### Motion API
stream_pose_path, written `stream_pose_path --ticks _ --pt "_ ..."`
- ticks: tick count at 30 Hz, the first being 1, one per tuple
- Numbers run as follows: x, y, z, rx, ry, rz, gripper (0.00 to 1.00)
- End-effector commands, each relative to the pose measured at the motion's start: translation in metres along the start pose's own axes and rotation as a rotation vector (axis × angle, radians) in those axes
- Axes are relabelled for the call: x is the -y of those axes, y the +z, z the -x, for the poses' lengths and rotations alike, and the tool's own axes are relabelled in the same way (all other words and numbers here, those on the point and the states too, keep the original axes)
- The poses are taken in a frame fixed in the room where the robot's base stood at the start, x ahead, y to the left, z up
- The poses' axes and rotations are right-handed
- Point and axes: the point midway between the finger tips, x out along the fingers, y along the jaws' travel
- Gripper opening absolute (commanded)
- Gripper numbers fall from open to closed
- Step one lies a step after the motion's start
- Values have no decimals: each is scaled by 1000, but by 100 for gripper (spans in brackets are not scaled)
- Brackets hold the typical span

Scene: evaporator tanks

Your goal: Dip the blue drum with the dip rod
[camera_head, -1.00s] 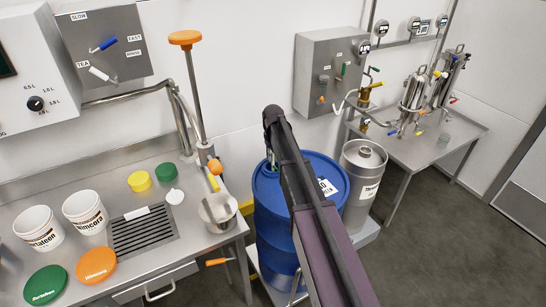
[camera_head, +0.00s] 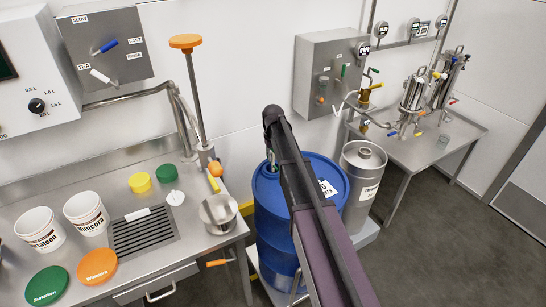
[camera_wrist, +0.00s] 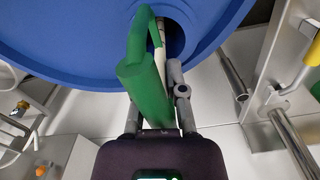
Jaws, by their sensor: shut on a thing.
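My gripper (camera_wrist: 158,115) is shut on the green handle (camera_wrist: 145,90) of the dip rod. A pale rod (camera_wrist: 157,32) shows beside the handle at the opening; I cannot tell how deep it reaches.
A steel keg (camera_head: 360,185) stands close right of the drum. Left is a bench with a steel pot (camera_head: 218,218), white buckets (camera_head: 85,212) and coloured lids (camera_head: 98,267). A wall panel (camera_head: 325,75) and a filter table (camera_head: 440,138) are behind. The floor at right is clear.

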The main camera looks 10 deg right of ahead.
Motion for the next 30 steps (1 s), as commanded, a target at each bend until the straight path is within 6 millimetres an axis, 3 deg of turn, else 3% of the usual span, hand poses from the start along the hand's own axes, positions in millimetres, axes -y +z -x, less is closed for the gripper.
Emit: stream_pose_path --ticks 30 --pt "0 0 53 0 0 0 0"
